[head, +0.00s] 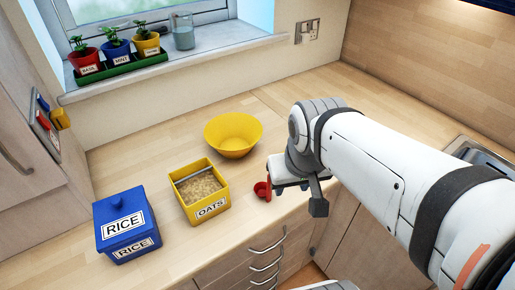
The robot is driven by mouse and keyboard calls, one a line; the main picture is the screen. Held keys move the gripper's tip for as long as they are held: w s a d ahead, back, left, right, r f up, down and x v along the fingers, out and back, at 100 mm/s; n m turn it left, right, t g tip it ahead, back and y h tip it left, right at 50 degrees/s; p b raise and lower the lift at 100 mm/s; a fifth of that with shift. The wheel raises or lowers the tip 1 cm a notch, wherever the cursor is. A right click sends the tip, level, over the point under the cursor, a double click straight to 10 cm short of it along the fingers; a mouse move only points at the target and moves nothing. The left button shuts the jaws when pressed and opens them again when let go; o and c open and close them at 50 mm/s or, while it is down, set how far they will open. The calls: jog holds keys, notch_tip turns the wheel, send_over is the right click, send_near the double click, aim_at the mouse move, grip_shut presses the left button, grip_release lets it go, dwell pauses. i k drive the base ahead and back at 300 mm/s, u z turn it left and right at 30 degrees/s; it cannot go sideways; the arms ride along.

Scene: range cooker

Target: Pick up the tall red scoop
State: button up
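A small red scoop (262,190) shows at the front of the wooden counter, right of the yellow oats box. It lies right against the left side of my gripper (292,188) in the picture, and part of it is hidden behind the gripper. My gripper hangs low near the counter's front edge, with a dark part (318,198) showing at its right. I cannot tell whether the fingers are open or shut, or whether they touch the scoop.
A yellow oats box (219,208) stands open and full, with a blue lidded rice box (105,240) to its left. A yellow bowl (233,145) is behind. Potted herbs (117,47) stand on the sill. Small coloured items (43,120) hang on the left cabinet. Drawer handles (266,247) are below.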

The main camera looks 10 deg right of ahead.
aim_at(263, 189)
jog(key=z, duration=0.05)
jog(key=k, duration=1.9)
jog(key=u, duration=0.65)
jog(key=i, duration=1.5)
